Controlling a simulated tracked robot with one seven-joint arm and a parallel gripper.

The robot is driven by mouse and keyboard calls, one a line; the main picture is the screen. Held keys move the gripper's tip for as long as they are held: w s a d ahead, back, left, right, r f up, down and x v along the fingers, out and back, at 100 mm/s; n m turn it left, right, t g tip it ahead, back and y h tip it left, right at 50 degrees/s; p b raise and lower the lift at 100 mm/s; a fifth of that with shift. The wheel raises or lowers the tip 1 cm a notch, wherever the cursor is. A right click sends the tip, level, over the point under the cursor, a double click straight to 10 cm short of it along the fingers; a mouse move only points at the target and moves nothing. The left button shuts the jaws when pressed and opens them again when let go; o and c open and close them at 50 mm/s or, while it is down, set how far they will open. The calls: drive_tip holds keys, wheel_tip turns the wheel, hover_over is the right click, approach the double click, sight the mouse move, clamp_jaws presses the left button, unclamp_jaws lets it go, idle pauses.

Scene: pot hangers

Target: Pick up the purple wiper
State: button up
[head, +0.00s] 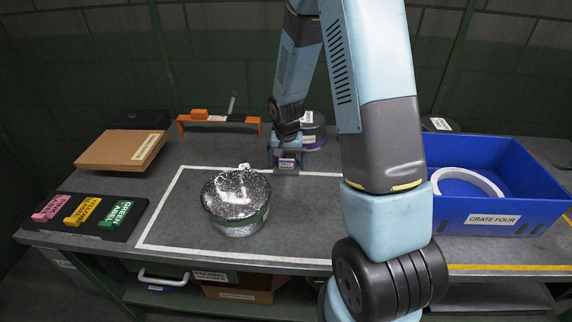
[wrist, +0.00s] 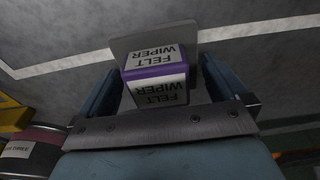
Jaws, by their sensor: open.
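The purple wiper (head: 287,163) stands on the grey workbench near the back line of a white outlined area. In the wrist view the wiper (wrist: 157,76) is a purple block with white labels reading FELT WIPER and a flat grey plate at its far side. My gripper (head: 286,153) is at the wiper. In the wrist view its two blue fingers (wrist: 162,80) are apart, one on each side of the block. Narrow gaps seem to show beside the block; I cannot tell whether either finger touches it.
A foil-like pot (head: 237,204) stands front left of the wiper. A blue crate (head: 490,220) labelled CRATE FOUR is at right. An orange stand (head: 219,123) is behind left. Colored label blocks (head: 88,212) and a brown board (head: 122,150) are at left. A round, purple-banded object (head: 314,131) stands close behind my gripper.

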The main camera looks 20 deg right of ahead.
sight(287, 156)
drive_tip(key=c, duration=0.8)
drive_tip(key=shift+r, duration=0.5)
wheel_tip(287, 156, up, 2)
drive_tip(key=shift+r, duration=0.25)
drive_tip(key=s+d+r, duration=0.1)
drive_tip(key=s+r, duration=0.2)
drive_tip(key=s, duration=0.1)
drive_tip(key=s+d+r, duration=0.2)
drive_tip(key=s+r, duration=0.1)
drive_tip(key=s, duration=0.1)
drive_tip(key=s+d+r, duration=0.2)
drive_tip(key=s+r, duration=0.1)
drive_tip(key=s, duration=0.2)
drive_tip(key=shift+r, duration=0.3)
